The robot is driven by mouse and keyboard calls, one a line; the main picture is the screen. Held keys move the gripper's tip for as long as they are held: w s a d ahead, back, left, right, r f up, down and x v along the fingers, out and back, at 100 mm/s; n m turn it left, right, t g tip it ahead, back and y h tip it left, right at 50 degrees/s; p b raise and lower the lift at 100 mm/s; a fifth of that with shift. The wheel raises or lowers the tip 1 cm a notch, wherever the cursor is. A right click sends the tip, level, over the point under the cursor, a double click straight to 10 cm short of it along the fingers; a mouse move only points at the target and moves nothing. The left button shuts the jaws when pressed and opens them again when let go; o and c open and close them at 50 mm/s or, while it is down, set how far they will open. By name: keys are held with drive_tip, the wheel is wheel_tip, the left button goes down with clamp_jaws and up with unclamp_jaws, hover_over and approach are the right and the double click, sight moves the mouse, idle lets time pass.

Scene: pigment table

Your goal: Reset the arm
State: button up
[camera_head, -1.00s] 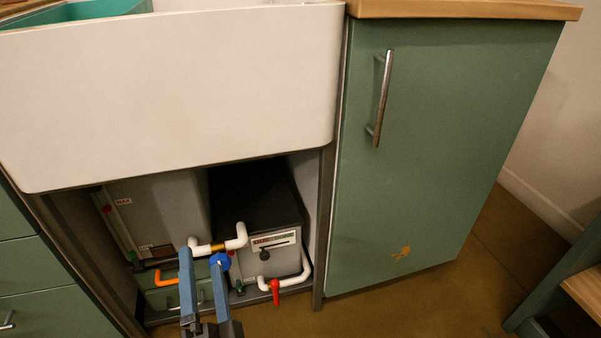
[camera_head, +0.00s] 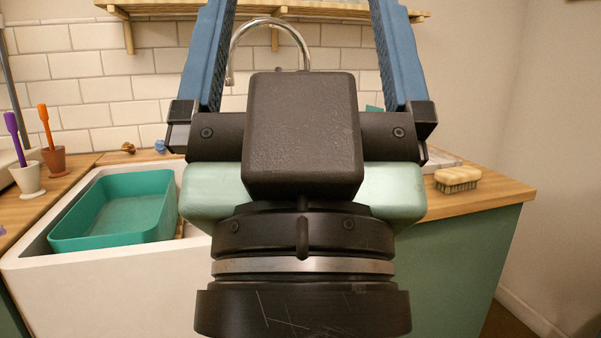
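My gripper (camera_head: 303,20) fills the middle of the view, raised close in front of the camera. Its two blue fingers point up and stand wide apart, with nothing seen between them but the wall and tap behind. The fingertips are cut off by the top edge of the frame. A pale green block (camera_head: 400,195) shows behind the black gripper body; I cannot tell whether it is part of my arm.
A white sink (camera_head: 110,275) holding a teal basin (camera_head: 70,240) is at left. A brush (camera_head: 457,178) lies on the right wooden counter. Two small pots (camera_head: 28,178) with purple and orange tools stand at far left. A curved tap (camera_head: 268,22) is behind my gripper.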

wheel_tip(320, 180, up, 35)
drive_tip(key=p, duration=3.2)
drive_tip(key=shift+f+p, duration=0.2)
drive_tip(key=shift+p, duration=0.15)
drive_tip(key=shift+a, duration=0.1)
